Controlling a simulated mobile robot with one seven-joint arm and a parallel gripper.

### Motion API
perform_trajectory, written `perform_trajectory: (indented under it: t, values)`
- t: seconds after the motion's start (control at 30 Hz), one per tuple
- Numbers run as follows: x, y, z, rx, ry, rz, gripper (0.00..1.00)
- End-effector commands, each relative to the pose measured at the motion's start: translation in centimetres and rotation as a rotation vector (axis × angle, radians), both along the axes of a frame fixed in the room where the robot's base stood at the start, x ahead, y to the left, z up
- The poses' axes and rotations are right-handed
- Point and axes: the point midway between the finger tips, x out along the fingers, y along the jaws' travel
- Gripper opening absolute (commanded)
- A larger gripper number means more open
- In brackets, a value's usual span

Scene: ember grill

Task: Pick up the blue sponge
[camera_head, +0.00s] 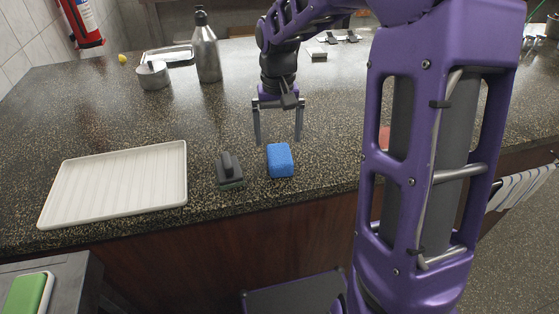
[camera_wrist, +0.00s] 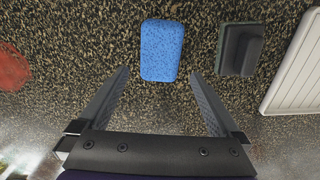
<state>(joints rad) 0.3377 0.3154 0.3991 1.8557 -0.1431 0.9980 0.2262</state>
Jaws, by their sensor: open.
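The blue sponge (camera_head: 280,160) lies on the dark speckled counter near its front edge. In the wrist view the sponge (camera_wrist: 161,50) sits ahead of the fingertips, roughly midway between their lines. My gripper (camera_head: 278,140) points down over the counter, just behind the sponge in the head view. Its two fingers are spread apart with nothing between them. It also shows open in the wrist view (camera_wrist: 160,73). No contact with the sponge is visible.
A dark grey block with a handle (camera_head: 229,171) stands close left of the sponge. A white ribbed tray (camera_head: 118,184) lies further left. A steel bottle (camera_head: 206,50) and a small metal pot (camera_head: 153,75) stand behind. A reddish round thing (camera_wrist: 12,68) lies on the sponge's other side.

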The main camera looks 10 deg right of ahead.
Motion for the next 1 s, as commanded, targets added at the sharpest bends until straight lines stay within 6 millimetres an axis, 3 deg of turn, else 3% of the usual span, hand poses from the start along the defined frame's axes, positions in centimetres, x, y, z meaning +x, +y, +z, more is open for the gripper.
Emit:
perform_trajectory:
  t: [0.33,0.67,1.0]
  values:
    - [-0.9,0.0,-4.5,-0.001,0.003,0.001,1.00]
    - [-0.9,0.0,-5.2,-0.001,0.000,0.000,1.00]
    - [-0.9,0.0,-5.2,-0.001,0.000,0.000,0.41]
